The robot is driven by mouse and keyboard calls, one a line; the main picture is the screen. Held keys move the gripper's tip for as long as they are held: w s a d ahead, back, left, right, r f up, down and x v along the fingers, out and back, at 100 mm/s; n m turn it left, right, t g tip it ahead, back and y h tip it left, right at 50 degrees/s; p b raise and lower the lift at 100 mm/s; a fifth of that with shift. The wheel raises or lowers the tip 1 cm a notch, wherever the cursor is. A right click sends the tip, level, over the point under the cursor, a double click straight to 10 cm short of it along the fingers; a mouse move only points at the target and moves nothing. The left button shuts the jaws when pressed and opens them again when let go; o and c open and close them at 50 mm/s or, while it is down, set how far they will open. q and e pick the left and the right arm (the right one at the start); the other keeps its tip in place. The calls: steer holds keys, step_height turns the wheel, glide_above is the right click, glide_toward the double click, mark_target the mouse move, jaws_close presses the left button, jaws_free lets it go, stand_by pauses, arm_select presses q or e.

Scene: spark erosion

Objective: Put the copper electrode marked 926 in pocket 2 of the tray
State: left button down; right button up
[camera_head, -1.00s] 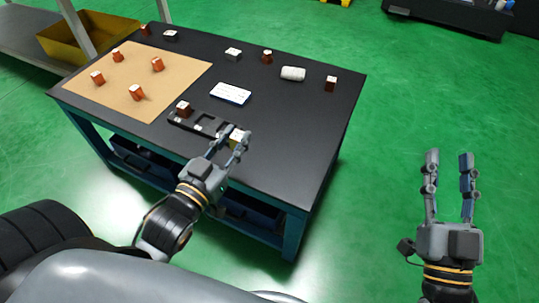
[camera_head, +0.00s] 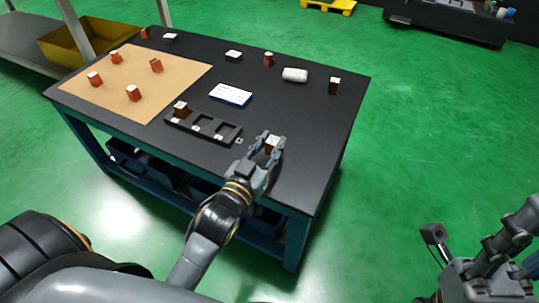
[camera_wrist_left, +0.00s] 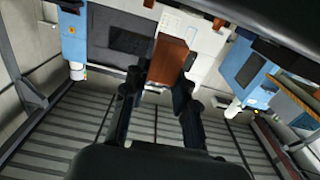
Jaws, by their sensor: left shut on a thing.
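My left gripper (camera_head: 268,146) is shut on a copper electrode (camera_head: 272,143) with a white top, held just right of the tray, near the table's front edge. In the left wrist view the reddish-brown block (camera_wrist_left: 168,60) sits between the fingers. Its marking cannot be read. The black tray (camera_head: 216,138) lies on the table with pockets in a row. A copper electrode (camera_head: 181,109) stands at its left end; the middle and right pockets look empty. My right gripper (camera_head: 515,250) is at the lower right, partly cut off, with its fingers apart and nothing seen between them.
Several copper electrodes stand on the tan mat (camera_head: 180,75), and others near the table's back and right. A white-and-blue card (camera_head: 230,95), a white roll (camera_head: 295,75) and small pale-topped blocks also lie there.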

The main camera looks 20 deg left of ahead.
arm_select(q)
step_height(320, 180, down, 3)
steer(key=shift+b, duration=0.8)
steer(key=shift+r, duration=0.15)
steer(key=c, duration=1.4)
jaws_free()
steer(key=shift+f, duration=0.2)
steer(key=o, duration=0.3)
steer(key=shift+o, duration=0.2)
steer(key=shift+r, duration=0.1)
